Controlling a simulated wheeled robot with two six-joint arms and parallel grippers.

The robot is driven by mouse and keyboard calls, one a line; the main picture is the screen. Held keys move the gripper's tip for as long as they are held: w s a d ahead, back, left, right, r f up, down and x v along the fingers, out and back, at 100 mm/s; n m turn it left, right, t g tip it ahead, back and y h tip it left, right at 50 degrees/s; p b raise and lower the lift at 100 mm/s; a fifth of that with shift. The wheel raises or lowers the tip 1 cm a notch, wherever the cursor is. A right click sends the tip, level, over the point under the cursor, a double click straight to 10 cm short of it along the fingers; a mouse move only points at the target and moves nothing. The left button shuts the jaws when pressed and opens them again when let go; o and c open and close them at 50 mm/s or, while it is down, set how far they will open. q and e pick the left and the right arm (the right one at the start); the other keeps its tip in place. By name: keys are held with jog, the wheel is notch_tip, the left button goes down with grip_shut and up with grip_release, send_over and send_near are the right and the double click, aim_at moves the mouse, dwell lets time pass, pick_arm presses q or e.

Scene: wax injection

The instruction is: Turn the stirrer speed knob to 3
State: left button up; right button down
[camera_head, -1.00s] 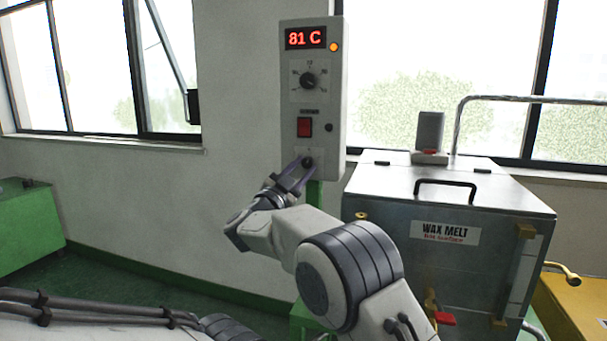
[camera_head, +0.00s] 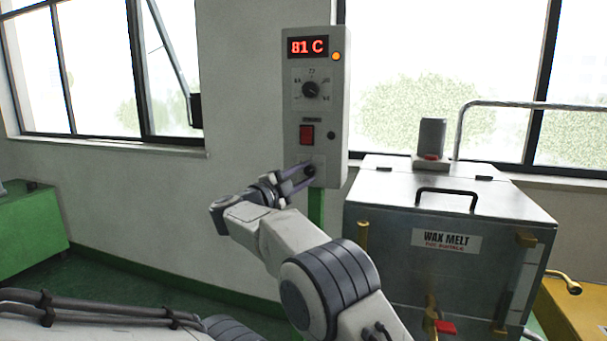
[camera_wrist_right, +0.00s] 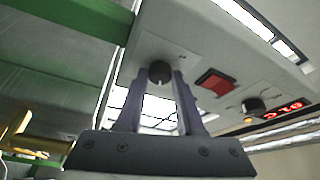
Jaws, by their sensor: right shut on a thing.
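The grey control box (camera_head: 340,120) stands on a green post. Its black lower knob (camera_head: 310,170) is at the bottom of the panel, and its scale marks are too small or hidden to read. My right gripper (camera_head: 304,177) reaches it from the lower left, with its fingers on the knob. In the right wrist view the knob (camera_wrist_right: 160,72) sits between the tips of the two fingers, with a light pointer mark on it. My right gripper (camera_wrist_right: 160,80) is shut on it. My left gripper is not in view.
Above are a red switch (camera_head: 307,134), a larger dial (camera_head: 311,90) and a display (camera_head: 307,47) reading 81 C. The metal wax melt tank (camera_head: 385,245) stands close at the right. A green cabinet (camera_head: 30,230) is at the far left.

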jog(key=shift+f, duration=0.1)
dwell(0.3)
jog(key=c, duration=0.5)
grip_release()
